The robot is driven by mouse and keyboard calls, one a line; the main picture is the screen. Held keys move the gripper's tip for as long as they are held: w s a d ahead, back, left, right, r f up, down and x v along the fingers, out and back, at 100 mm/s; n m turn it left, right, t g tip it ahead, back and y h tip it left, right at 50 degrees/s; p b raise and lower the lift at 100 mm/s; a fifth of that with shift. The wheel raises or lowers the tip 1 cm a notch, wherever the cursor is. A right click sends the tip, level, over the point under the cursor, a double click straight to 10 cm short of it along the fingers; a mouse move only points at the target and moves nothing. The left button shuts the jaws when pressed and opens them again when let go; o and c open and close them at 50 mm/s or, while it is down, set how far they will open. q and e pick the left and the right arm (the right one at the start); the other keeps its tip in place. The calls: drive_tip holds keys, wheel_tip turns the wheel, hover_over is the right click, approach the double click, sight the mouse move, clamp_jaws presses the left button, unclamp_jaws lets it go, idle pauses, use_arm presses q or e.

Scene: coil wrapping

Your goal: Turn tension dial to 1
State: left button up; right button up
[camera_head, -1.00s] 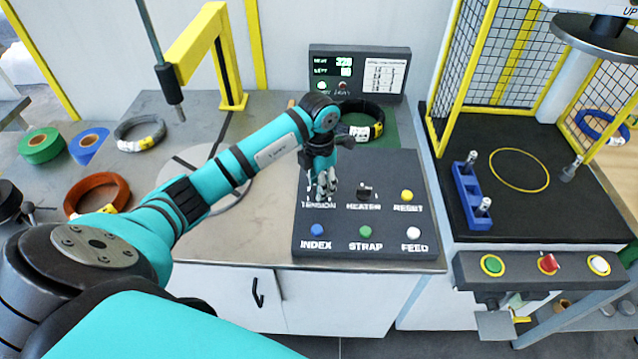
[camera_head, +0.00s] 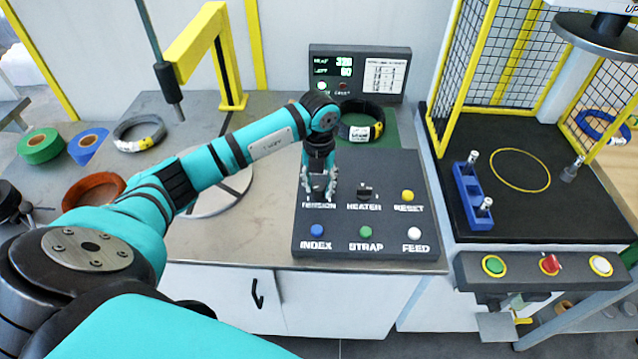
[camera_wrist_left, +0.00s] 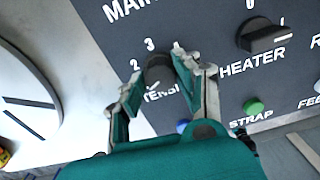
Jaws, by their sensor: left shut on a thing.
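The tension dial (camera_wrist_left: 158,72) is a dark round knob on the dark control panel (camera_head: 385,240), above the TENSION label. My left gripper (camera_wrist_left: 160,73) has one finger on each side of the dial and is shut on it. In the head view the left gripper (camera_head: 318,192) points down at the panel's upper left and hides the dial. My right gripper is not in view.
The heater switch (camera_head: 365,192) and the yellow reset button (camera_head: 407,195) sit to the right of the dial. The blue index button (camera_head: 317,230), green strap button (camera_head: 365,231) and white feed button (camera_head: 413,233) are below. A display (camera_head: 333,66) stands behind.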

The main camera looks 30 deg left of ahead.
sight(319, 186)
use_arm(q)
drive_tip(key=shift+w+n, duration=0.1)
drive_tip(key=shift+n, duration=0.6)
drive_tip(key=shift+r, duration=0.1)
drive_tip(key=o, duration=1.1)
drive_tip(key=shift+o, duration=0.2)
wheel_tip(319, 186, up, 12)
